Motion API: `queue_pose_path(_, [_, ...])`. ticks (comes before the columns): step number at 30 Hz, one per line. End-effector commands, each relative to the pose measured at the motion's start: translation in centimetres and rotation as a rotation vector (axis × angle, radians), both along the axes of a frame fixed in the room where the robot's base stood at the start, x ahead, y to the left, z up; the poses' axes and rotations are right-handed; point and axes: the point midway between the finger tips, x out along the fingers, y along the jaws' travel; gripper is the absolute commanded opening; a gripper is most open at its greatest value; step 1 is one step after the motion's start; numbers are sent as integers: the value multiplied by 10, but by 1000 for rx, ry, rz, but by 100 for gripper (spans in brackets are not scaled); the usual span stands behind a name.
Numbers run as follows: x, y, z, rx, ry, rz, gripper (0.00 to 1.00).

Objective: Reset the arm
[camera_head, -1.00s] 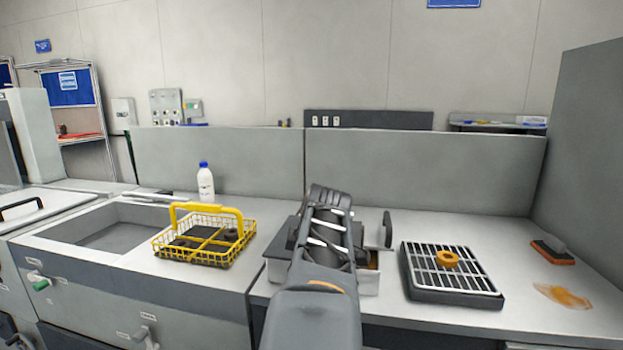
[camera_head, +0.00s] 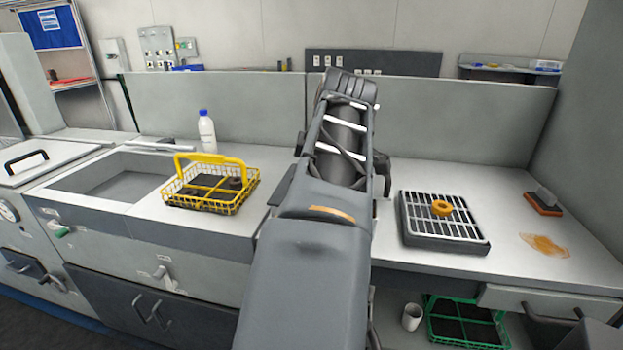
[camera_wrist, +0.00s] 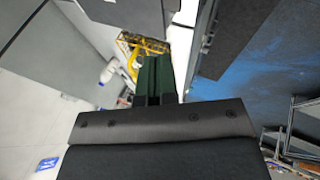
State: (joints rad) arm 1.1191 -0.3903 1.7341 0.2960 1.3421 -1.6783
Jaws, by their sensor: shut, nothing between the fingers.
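My arm (camera_head: 315,220) rises up the middle of the head view, its upper part in front of the counter and the grey back panel. My gripper (camera_wrist: 154,72) shows in the wrist view, its dark fingers together with nothing held between them. In the head view the gripper is hidden behind the arm. In the wrist view the yellow wire basket (camera_wrist: 146,42) and the white bottle (camera_wrist: 108,73) appear beyond the fingers, apart from them.
On the counter stand the basket (camera_head: 181,199), the blue-capped bottle (camera_head: 206,132), a black grated tray (camera_head: 445,238) with an orange ring (camera_head: 441,208) and a brush (camera_head: 543,204) near an orange stain (camera_head: 545,245). Below are a white cup (camera_head: 412,316) and a green crate (camera_head: 430,328).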

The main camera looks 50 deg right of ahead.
Motion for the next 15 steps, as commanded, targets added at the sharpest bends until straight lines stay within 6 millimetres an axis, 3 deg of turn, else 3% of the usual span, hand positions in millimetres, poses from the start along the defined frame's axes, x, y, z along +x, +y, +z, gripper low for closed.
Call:
queue_pose_path(11, [-6,4,13,0,-1,-1,0])
queue_pose_path(15, [5,13,13,35,-4,-15,0])
